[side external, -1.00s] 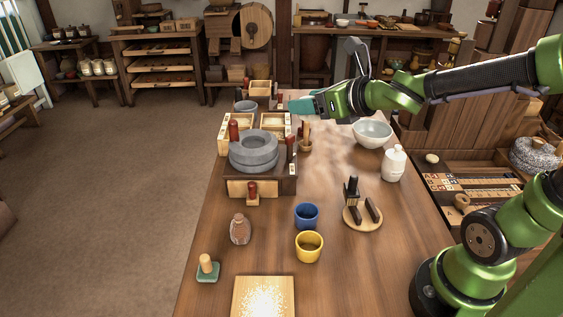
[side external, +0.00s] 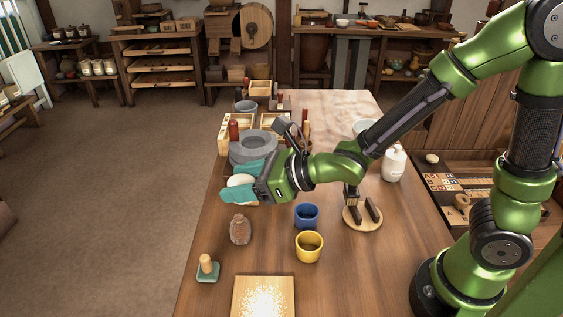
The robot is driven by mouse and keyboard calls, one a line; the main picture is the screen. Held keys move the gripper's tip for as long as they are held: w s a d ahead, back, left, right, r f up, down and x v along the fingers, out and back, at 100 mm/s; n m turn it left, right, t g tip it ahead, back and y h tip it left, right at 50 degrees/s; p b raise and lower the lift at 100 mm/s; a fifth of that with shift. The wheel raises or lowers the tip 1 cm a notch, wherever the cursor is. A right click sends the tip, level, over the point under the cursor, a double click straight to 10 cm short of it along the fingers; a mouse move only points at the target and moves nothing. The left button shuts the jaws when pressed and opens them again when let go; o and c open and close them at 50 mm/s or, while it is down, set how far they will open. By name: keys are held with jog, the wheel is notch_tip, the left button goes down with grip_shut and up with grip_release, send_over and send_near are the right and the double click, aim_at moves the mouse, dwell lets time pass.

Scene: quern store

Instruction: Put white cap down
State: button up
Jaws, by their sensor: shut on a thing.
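My gripper (side external: 238,184), with teal fingers, is shut on the white cap (side external: 240,180). The cap shows as a pale rounded shape between the fingers, partly hidden by them. My gripper is in front of the grey stone quern (side external: 252,143) and covers most of its dark wooden base. From this view I cannot tell how far the cap is above the table (side external: 350,270) or whether it touches the base.
A brown jar (side external: 240,229) stands just below my gripper in the picture. Blue (side external: 307,216) and yellow (side external: 309,247) cups stand to its right. A stamp with a green base (side external: 207,268) and a floury board (side external: 263,298) are at the front. The front right tabletop is clear.

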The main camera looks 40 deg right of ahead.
aim_at(202, 310)
jog(key=s+a+f+n+g+y, duration=0.1)
jog(key=a+f+n, duration=0.1)
jog(key=a, duration=0.3)
jog(key=s+a+f+n+g+y, duration=0.2)
jog(key=a+f, duration=0.2)
jog(key=f, duration=0.1)
jog(key=s+a+f+n+g+y, duration=0.1)
jog(key=s+a+f+n+g, duration=0.1)
jog(key=a, duration=0.3)
jog(key=shift+s+a+f+y, duration=0.1)
jog(key=shift+a+f+y, duration=0.1)
jog(key=shift+f, duration=0.25)
jog(key=shift+s+a+f+y, duration=0.1)
jog(key=shift+a+f+y, duration=0.1)
jog(key=shift+f, duration=0.2)
jog(key=shift+w+a+n+g, duration=0.15)
jog(key=shift+a+n+g, duration=0.15)
jog(key=shift+g, duration=0.1)
jog(key=shift+n+y, duration=0.3)
jog(key=shift+y, duration=0.1)
jog(key=shift+w+a+f, duration=0.1)
jog(key=shift+a+f, duration=0.05)
jog(key=shift+f, duration=1.15)
jog(key=shift+w+a+f, duration=0.1)
jog(key=shift+f, duration=1.15)
jog(key=shift+f+g, duration=0.3)
jog(key=shift+f, duration=0.45)
